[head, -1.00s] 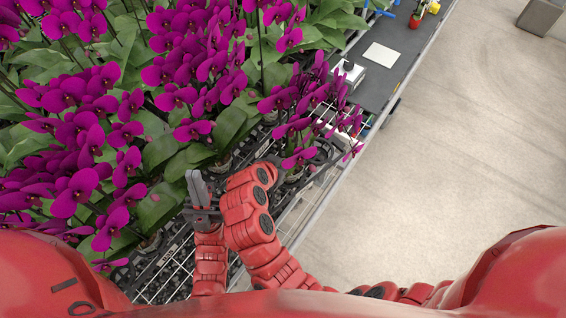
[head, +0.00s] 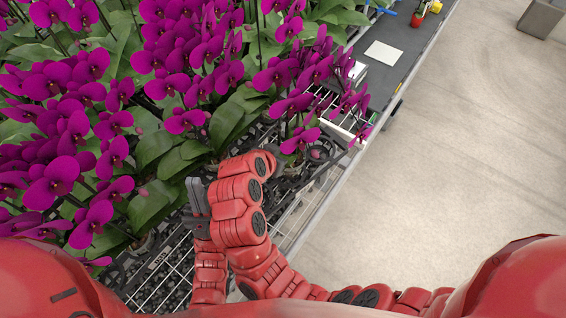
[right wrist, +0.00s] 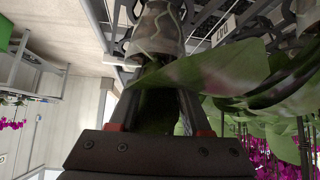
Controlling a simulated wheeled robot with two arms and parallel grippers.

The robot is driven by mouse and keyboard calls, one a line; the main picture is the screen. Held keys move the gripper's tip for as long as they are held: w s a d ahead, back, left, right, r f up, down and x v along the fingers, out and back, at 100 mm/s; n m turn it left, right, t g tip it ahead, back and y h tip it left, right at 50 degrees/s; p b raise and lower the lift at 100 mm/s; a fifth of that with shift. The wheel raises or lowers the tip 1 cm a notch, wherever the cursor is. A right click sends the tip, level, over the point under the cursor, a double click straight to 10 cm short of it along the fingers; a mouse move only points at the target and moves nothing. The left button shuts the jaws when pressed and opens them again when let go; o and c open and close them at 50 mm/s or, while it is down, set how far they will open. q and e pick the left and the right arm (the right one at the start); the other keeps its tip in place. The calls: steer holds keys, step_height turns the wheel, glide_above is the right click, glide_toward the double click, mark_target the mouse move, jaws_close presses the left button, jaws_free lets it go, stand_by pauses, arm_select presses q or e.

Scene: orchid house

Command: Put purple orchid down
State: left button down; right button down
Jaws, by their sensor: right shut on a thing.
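A purple orchid (head: 300,139) leans over the right edge of the mesh bench in the head view, beside the dense orchid block. My right gripper (right wrist: 162,100) is shut on its pot; in the right wrist view the clear pot (right wrist: 158,32) with pale roots is at the fingertips. A broad leaf (right wrist: 190,72) crosses in front and hides part of the grip. In the head view the right arm covers most of this hand. My left gripper (head: 198,195) is beside the right arm, its grey fingers together and empty over the bench.
Many purple orchids (head: 60,180) crowd the left. Black carrier trays (head: 150,265) lie on the wire bench. A dark worktop (head: 375,85) with a white card (head: 384,53) and a small red pot (head: 417,20) is beyond.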

step_height(320, 180, down, 3)
steer(key=shift+f+p, duration=0.2)
steer(key=shift+p, duration=0.1)
steer(key=shift+f, duration=0.25)
steer(key=shift+f, duration=0.15)
steer(key=shift+c, duration=1.8)
jaws_free()
